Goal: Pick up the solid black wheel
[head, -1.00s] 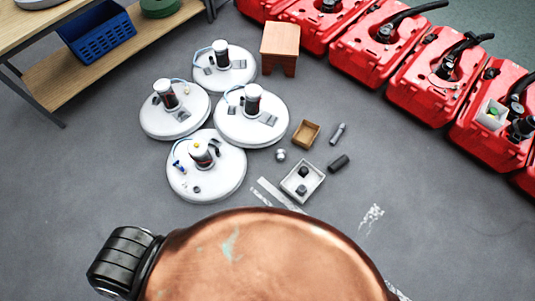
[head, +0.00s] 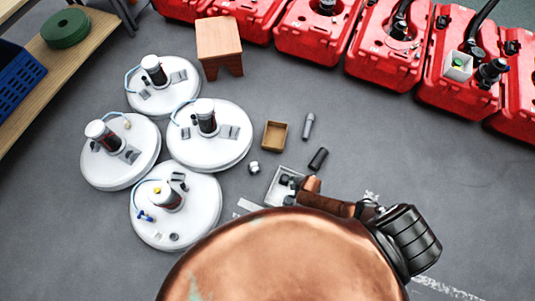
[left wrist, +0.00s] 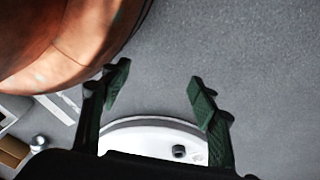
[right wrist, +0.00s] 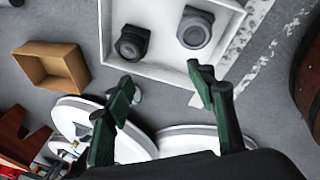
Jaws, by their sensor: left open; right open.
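A white tray (right wrist: 160,16) in the right wrist view holds two small round dark pieces. One is a black wheel-like piece (right wrist: 131,43) with a ring on its face; the other is a greyer piece (right wrist: 195,28). I cannot tell for sure which is the solid black wheel. My right gripper (right wrist: 163,86) is open and empty, with its fingers near the tray's lower wall in that view. My left gripper (left wrist: 158,84) is open and empty, near a white disc (left wrist: 130,136) with a small dark piece (left wrist: 178,151).
Several white discs with upright cylinders (head: 206,117) lie left of the tray. A brown open box (head: 275,136), a black cylinder (head: 318,158) and a grey one (head: 308,126) lie nearby. A wooden stool (head: 220,45) and red tanks (head: 385,45) stand behind. The floor at right is clear.

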